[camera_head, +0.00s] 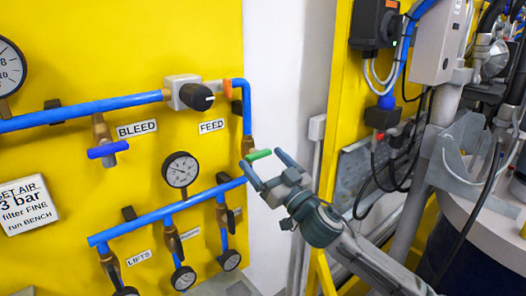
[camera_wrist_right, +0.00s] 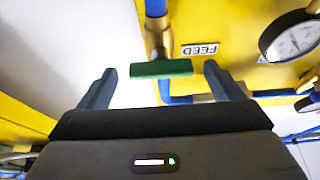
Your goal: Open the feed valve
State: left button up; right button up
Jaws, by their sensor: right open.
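The feed valve is a brass body (camera_head: 247,144) with a green lever handle (camera_head: 259,155), low on the vertical blue pipe beneath the FEED label (camera_head: 211,126). The green handle (camera_wrist_right: 161,69) lies crosswise to its pipe. My right gripper (camera_head: 262,158) is open, its two fingertips close to the handle's ends. In the right wrist view, my right gripper (camera_wrist_right: 159,70) shows a gap between each finger and the handle. Depth between fingers and handle is hard to tell. My left gripper is out of view.
A blue-handled BLEED valve (camera_head: 108,149), a black regulator knob (camera_head: 197,97) and a gauge (camera_head: 181,169) sit on the yellow panel (camera_head: 60,85). A lower blue pipe (camera_head: 150,217) runs just left of my gripper. A yellow post (camera_head: 335,110) stands at right.

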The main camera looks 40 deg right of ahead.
jog(key=shift+w+r+p, duration=0.25)
jog(key=shift+w+p, duration=0.1)
jog(key=shift+w, duration=0.2)
jog(key=c, duration=1)
